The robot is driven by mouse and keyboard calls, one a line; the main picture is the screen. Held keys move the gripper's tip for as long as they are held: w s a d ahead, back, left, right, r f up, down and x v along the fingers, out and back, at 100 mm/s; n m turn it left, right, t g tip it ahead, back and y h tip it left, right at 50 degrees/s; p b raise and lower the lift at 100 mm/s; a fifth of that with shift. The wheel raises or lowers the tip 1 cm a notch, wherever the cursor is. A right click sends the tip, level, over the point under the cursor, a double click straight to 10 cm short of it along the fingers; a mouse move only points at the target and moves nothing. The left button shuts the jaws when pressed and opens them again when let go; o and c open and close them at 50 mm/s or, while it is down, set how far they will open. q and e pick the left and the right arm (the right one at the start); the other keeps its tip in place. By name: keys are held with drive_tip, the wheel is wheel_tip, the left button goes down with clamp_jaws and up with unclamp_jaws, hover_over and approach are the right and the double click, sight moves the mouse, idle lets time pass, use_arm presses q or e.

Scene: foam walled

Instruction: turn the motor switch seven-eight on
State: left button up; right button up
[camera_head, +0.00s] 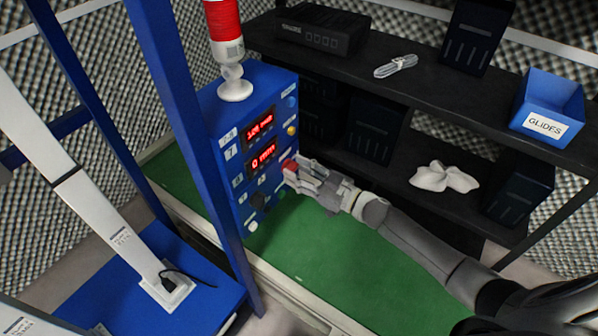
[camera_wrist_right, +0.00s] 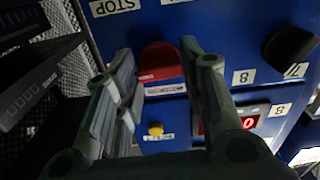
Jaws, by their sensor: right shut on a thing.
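The blue control box (camera_head: 225,155) stands on the green surface, with two lit red number displays (camera_head: 259,125) on its front. My right gripper (camera_head: 289,168) is at the box's front and shut on a red switch (camera_wrist_right: 160,60). In the wrist view the red switch sits between the two fingers. A small label (camera_wrist_right: 165,88) sits beside it, too blurred to read surely. A black knob (camera_head: 258,200) is lower on the box and also shows in the wrist view (camera_wrist_right: 290,46). Labels with 8 are near it. My left gripper is not in view.
A yellow button (camera_head: 291,130) and a blue button (camera_head: 291,102) are on the box, and a red lamp (camera_head: 222,20) stands on top. Black shelves (camera_head: 450,105) stand behind, with a blue GLIDES bin (camera_head: 549,100). A blue post (camera_head: 185,120) rises left. The green surface (camera_head: 340,265) is clear in front.

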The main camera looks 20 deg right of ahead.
drive_tip(key=shift+f+n+b, duration=0.1)
drive_tip(key=shift+n+b, duration=2.65)
drive_tip(key=shift+n, duration=5.95)
drive_tip(key=o, duration=1)
drive_tip(key=shift+d, duration=0.1)
drive_tip(key=v, duration=1.2)
